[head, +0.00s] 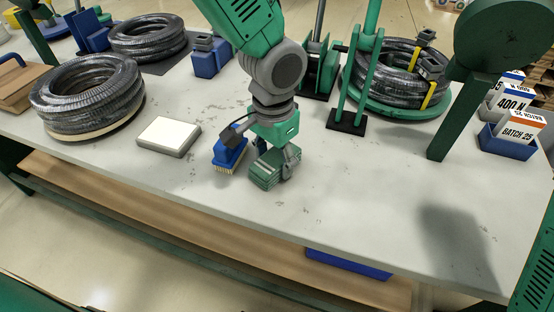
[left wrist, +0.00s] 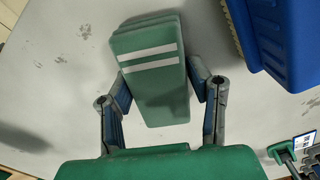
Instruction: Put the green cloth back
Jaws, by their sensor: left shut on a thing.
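The green cloth (head: 266,171) is a folded pad low over or on the grey worktop, near its front edge. In the left wrist view the cloth (left wrist: 155,90) shows two white stripes across it and lies between my fingers. My left gripper (head: 278,166) points down and is shut on the cloth. In the left wrist view my left gripper (left wrist: 165,98) has one finger at each side of the cloth. I cannot tell if the cloth touches the worktop. My right gripper is not in view.
A blue brush (head: 229,155) stands close to the left of the cloth. A white-topped block (head: 168,136) lies further left. Hose coils (head: 88,93) stand at the left and back right. A blue box of cards (head: 508,142) is at the right. The front right worktop is clear.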

